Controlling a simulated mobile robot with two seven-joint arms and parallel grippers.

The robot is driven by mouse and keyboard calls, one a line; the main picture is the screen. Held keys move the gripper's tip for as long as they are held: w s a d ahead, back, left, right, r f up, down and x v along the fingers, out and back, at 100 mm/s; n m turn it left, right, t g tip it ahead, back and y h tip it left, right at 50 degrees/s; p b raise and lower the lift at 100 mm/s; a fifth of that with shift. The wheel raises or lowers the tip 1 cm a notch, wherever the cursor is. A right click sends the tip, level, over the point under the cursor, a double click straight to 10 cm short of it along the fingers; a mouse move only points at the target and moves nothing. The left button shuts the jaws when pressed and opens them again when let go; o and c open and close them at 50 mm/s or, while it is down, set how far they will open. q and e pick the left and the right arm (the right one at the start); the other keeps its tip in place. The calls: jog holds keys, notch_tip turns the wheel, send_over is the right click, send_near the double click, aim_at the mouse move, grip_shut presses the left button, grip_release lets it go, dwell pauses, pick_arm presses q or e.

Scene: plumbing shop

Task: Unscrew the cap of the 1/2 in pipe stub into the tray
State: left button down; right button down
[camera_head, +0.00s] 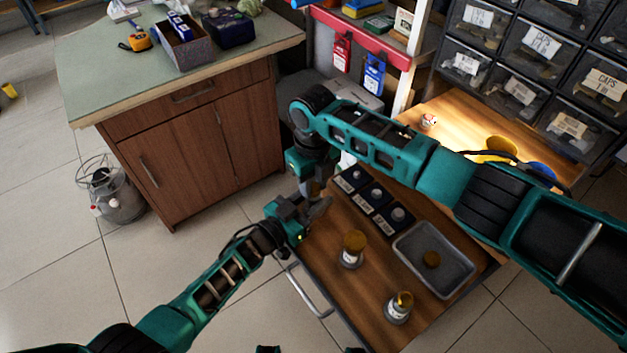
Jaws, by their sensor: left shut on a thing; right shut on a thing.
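My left gripper (318,208) and my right gripper (312,190) meet just off the cart's left corner, the right one above, pointing down. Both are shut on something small. The grippers hide it, and I cannot make out the 1/2 in pipe stub or its cap between them. Two other stubs with brass-coloured tops stand upright on the cart, one near the middle (351,259) and one near the front (397,313).
A dark labelled rack (376,206) with three round pieces sits on the wooden cart (345,290), left of the tray. My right arm crosses above the cart's back. A wooden cabinet (200,130) stands behind left. Labelled bins (540,45) are at back right.

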aim_at(314, 187)
jog(key=shift+r, duration=0.25)
jog(key=shift+r, duration=0.9)
jog(key=shift+r, duration=2)
pick_arm(q)
jog(key=c, duration=0.5)
grip_release()
jog(key=p+v, duration=0.3)
jog(key=v, duration=0.9)
pick_arm(e)
notch_tip(314, 187, up, 3)
pick_arm(q)
jog(key=shift+r, duration=0.1)
pick_arm(e)
jog(key=shift+d, duration=0.1)
